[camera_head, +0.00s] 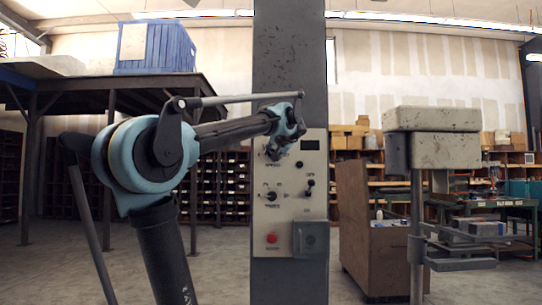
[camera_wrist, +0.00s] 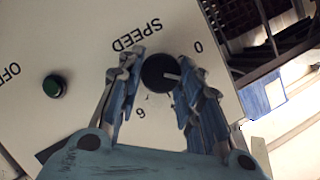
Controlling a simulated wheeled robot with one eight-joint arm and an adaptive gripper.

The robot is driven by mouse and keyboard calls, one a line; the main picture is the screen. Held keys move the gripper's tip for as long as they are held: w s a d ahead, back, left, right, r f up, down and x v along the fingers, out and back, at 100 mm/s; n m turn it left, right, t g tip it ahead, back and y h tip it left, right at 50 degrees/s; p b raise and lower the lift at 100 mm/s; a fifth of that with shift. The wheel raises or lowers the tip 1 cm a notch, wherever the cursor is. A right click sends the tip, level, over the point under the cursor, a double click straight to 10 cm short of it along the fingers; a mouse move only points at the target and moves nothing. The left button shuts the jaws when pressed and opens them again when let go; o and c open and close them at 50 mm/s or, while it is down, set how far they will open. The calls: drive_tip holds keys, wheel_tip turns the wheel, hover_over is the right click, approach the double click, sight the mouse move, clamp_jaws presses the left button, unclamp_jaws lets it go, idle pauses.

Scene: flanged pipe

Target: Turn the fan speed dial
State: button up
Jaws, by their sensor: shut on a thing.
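The fan speed dial is a round black knob (camera_wrist: 157,74) with a pale pointer line on a light control panel (camera_wrist: 75,25). In the wrist view, the word SPEED and the numbers 0 and 6 are printed around it, upside down. My gripper (camera_wrist: 160,80) has its two blue fingers on either side of the knob, shut on it. The pointer line is toward the right finger. In the head view, my gripper (camera_head: 284,146) is at the upper part of the panel (camera_head: 290,222) and hides the dial.
Lower on the panel are a toggle switch (camera_head: 310,184), another knob (camera_head: 271,196) and a red button (camera_head: 273,239). The panel is on a grey column (camera_head: 290,60). A grey-topped stand (camera_head: 430,120) is to the right.

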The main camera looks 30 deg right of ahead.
drive_tip(key=m+t+y, duration=0.1)
drive_tip(key=m, duration=0.2)
drive_tip(key=shift+f+t, duration=0.15)
drive_tip(key=shift+t, duration=0.25)
drive_tip(key=shift+f+m+t, duration=0.15)
drive_tip(key=shift+m+t, duration=0.35)
drive_tip(key=shift+m, duration=0.7)
drive_tip(key=shift+f+m+t, duration=0.1)
drive_tip(key=shift+m+t, duration=0.4)
drive_tip(key=shift+m, duration=0.7)
drive_tip(key=shift+s+d, duration=0.1)
drive_tip(key=o, duration=1)
drive_tip(key=shift+o, duration=0.2)
drive_tip(key=s+a, duration=0.2)
drive_tip(key=s, duration=0.9)
drive_tip(key=shift+s, duration=0.3)
